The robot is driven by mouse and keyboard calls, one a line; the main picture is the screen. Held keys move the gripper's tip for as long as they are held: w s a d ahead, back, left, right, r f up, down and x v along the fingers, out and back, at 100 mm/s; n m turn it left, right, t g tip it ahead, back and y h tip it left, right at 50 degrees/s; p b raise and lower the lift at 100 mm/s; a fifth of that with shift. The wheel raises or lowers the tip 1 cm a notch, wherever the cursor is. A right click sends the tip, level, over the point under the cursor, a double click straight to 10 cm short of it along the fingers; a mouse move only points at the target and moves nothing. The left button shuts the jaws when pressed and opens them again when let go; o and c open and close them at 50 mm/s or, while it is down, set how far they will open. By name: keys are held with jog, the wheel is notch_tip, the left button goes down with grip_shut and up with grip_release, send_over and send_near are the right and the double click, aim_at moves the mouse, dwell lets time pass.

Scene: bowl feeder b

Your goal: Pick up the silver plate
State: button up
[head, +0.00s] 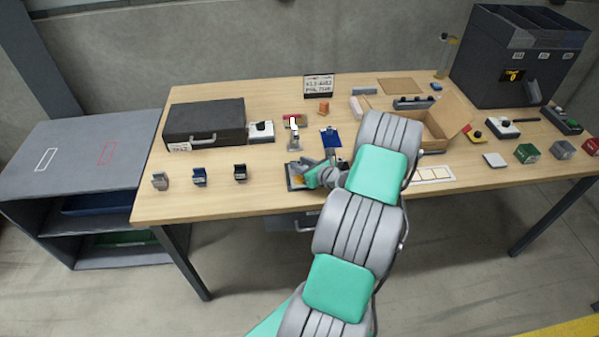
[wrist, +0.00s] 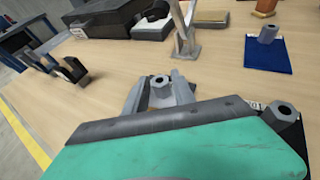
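A small flat light-grey square (head: 495,160), which looks like the silver plate, lies on the right part of the table near the front edge. It is not in the wrist view. My gripper (head: 311,172) is low over the table's front middle, far to the left of that square. In the wrist view my gripper (wrist: 160,92) has its two fingers apart, with a grey hollow post (wrist: 161,82) between them. I cannot make out contact with the post. A second grey post (wrist: 283,108) shows to the right, partly hidden by my gripper body.
A dark tray (head: 289,184) lies under my gripper. A blue pad (head: 331,138) bearing a grey cylinder (wrist: 267,33) is behind it. An open cardboard box (head: 450,112) stands behind my arm. Several blocks (head: 526,153) sit at the right edge. A black case (head: 204,118) is at left.

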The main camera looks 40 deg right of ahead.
grip_shut()
jog(key=shift+r, duration=0.1)
dwell(0.4)
